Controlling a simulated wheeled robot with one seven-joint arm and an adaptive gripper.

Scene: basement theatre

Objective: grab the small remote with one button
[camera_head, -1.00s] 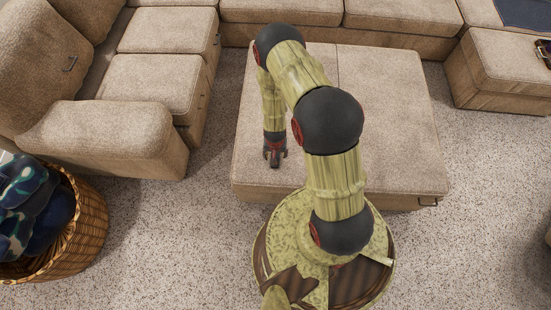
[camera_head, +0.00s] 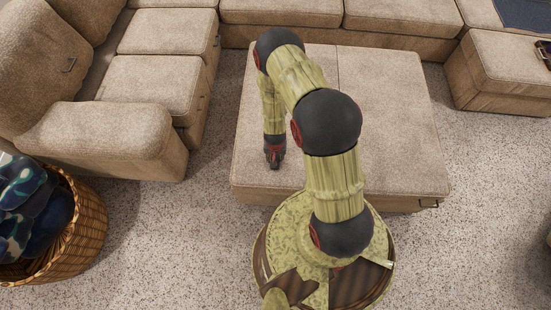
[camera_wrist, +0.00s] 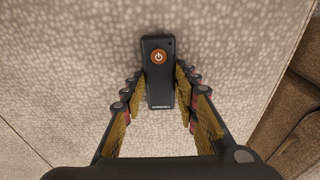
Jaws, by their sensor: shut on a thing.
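The small remote (camera_wrist: 160,86) is black with one round orange power button, and shows in the wrist view between my fingers. It lies at the ottoman's beige top (camera_head: 390,120); I cannot tell whether it touches the fabric or is slightly above it. My gripper (camera_wrist: 160,84) is shut on the remote, one finger along each long side. In the head view my gripper (camera_head: 274,165) points down over the near left part of the ottoman, and the remote is hidden there.
A beige sectional sofa (camera_head: 150,85) stands left and behind, with a second ottoman (camera_head: 505,70) at the back right. A wicker basket (camera_head: 85,235) with dark blue cloth stands at the lower left. Speckled carpet is free between basket and ottoman.

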